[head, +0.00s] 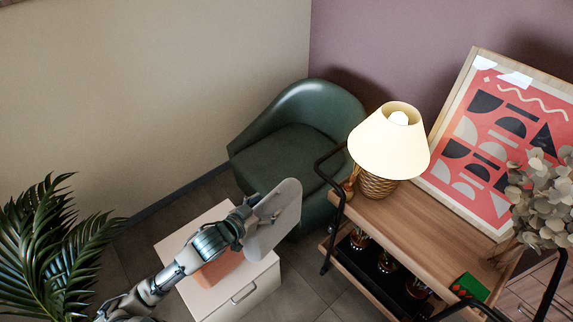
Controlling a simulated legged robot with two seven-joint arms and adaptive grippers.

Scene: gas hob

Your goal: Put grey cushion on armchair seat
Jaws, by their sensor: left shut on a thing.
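My left gripper (253,205) is shut on the grey cushion (276,220), gripping it by its left side. The cushion is a flat, pale grey, rounded piece held tilted in the air, overlapping the front of the armchair in the picture. The dark green armchair (315,100) stands in the corner behind it, and its seat (282,155) shows bare. The gripper's fingertips are partly hidden by the cushion. My right gripper is not in view.
A white cabinet (246,298) with an orange object (217,270) on top stands under my left arm. Right of the armchair is a wooden trolley (405,215) bearing a lit lamp (390,145) and a framed picture (495,140). A plant (50,250) stands at left.

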